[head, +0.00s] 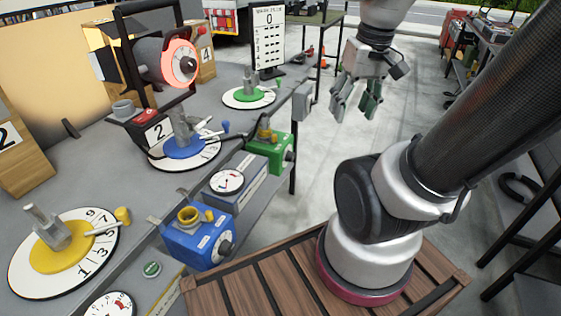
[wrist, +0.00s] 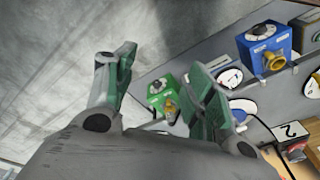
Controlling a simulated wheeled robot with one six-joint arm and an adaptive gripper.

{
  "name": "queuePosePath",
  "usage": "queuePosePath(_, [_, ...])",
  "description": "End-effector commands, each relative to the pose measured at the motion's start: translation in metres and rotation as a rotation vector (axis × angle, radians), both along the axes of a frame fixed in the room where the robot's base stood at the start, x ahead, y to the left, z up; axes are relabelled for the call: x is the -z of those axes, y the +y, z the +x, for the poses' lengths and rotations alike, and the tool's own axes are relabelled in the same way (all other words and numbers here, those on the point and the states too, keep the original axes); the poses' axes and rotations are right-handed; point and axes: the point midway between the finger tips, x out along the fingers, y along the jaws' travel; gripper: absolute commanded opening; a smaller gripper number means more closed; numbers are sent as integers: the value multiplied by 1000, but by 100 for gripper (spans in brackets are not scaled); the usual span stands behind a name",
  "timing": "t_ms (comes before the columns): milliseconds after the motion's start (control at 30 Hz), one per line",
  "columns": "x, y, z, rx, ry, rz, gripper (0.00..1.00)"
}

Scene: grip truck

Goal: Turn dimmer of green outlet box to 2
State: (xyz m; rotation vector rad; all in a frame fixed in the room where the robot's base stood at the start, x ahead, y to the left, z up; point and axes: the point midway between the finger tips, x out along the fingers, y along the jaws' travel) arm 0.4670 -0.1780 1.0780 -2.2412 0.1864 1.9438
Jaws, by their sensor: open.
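The green outlet box (head: 266,153) is mounted at the table's edge, near the picture's middle in the head view. Its dark dimmer dial (head: 288,156) faces the aisle; I cannot read its setting. A yellow socket sits on its top. In the wrist view the green box (wrist: 160,97) shows between my fingers, with its small dial (wrist: 156,87) in sight. My gripper (head: 354,106) hangs open and empty over the floor, right of and above the green box in the head view, clear of it. The gripper (wrist: 163,65) also shows open in the wrist view.
A blue outlet box (head: 195,247) with its own dial sits nearer along the same edge. Between the boxes is a gauge (head: 227,181). A grey box (head: 301,101) is mounted beyond the green one. Numbered turntables stand on the table. The floor (head: 320,160) beside the edge is clear.

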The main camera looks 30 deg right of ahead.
Motion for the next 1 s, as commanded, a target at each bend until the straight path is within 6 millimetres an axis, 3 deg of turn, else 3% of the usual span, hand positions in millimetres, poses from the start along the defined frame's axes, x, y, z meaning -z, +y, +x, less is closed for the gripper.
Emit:
queuePosePath(267, [30, -13, 3, 129, 142, 84, 54])
queuePosePath(467, [64, -22, 4, 272, 282, 199, 54])
queuePosePath(767, [147, -27, 10, 641, 560, 561, 54])
queuePosePath(1000, [216, -19, 33, 975, 714, 952, 54])
